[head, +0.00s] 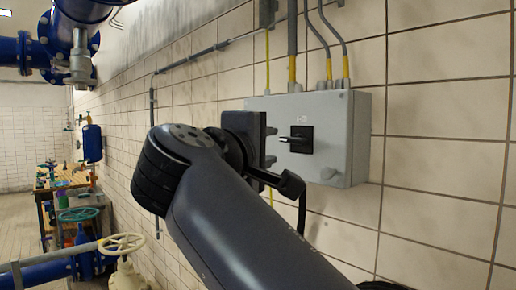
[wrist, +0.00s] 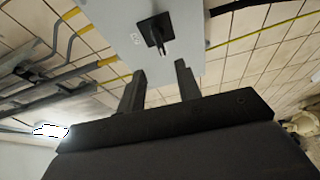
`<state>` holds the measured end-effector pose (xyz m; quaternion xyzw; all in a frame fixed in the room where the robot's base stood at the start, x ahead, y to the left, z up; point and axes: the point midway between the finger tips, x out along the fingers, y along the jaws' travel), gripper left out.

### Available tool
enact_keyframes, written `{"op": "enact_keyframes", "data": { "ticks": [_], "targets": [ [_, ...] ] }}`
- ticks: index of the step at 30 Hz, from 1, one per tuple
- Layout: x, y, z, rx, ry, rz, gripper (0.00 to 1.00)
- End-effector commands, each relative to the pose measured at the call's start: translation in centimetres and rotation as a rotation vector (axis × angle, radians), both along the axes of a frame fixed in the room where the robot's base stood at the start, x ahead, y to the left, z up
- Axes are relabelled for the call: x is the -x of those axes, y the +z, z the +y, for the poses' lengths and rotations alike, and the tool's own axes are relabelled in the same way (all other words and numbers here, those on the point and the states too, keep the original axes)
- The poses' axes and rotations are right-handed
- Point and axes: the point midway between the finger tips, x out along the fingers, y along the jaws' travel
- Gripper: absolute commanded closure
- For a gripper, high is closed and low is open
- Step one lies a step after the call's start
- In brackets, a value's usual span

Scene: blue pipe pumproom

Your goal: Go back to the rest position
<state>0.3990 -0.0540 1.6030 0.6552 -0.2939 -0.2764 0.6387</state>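My gripper (head: 269,146) is in front of the left part of a grey wall-mounted switch box (head: 355,140). In the wrist view its two dark fingers (wrist: 160,86) stand apart with nothing between them. The box's black rotary switch (head: 302,140) has a handle that points left in the head view, toward my gripper. The switch also shows in the wrist view (wrist: 155,30), beyond the fingertips and apart from them. My forearm hides part of the wall below the box.
Conduits (head: 292,45) with yellow ends enter the box from above. The tiled wall (head: 440,165) runs close along my right. Blue pipes (head: 80,30) and a cream handwheel valve (head: 122,245) are at the left. A cluttered wooden workbench (head: 65,180) stands farther back.

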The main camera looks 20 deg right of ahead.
Motion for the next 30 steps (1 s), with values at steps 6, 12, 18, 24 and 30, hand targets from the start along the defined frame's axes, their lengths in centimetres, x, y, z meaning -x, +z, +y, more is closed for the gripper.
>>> {"op": "enact_keyframes", "data": {
  "ticks": [6,12,18,24,30],
  "targets": [
    [0.0,0.0,0.0,0.0,0.0,0.0,0.67],
    [-0.1,0.0,-0.2,0.0,-0.001,0.0,0.67],
    [-1.0,0.2,-1.2,0.001,-0.005,0.002,0.67],
    [-2.6,0.3,-3.0,0.001,-0.006,0.002,0.67],
    [-4.3,0.3,-4.9,0.001,-0.005,0.002,0.67]
  ]
}}
